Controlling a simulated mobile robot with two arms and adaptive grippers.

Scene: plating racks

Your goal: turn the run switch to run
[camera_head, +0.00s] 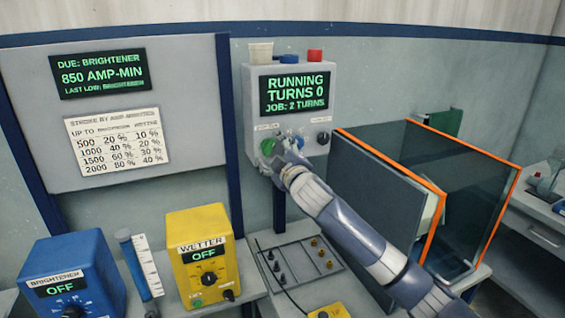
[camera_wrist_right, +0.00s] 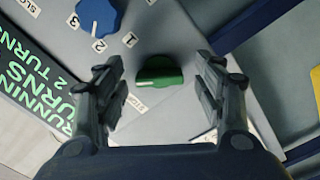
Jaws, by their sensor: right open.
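The grey control box (camera_head: 256,93) has a screen reading "RUNNING, TURNS 0, JOB: 2 TURNS". Its green knob (camera_head: 267,147), which looks like the run switch, sits at the panel's lower left, partly covered by my right gripper (camera_head: 281,162). In the right wrist view, the green knob (camera_wrist_right: 158,72) lies between the two open fingers of my right gripper (camera_wrist_right: 160,80), with a gap on each side. Small labels around the knob are partly cut off or too blurred to read surely. My left gripper is not in view.
A blue knob (camera_wrist_right: 98,16) with numbers 1 to 3 is beside the green one. A black knob (camera_head: 323,138) is at the panel's right. An orange-edged tank (camera_head: 440,200) stands right of my arm. Yellow (camera_head: 203,235) and blue (camera_head: 95,270) dosing boxes stand at lower left.

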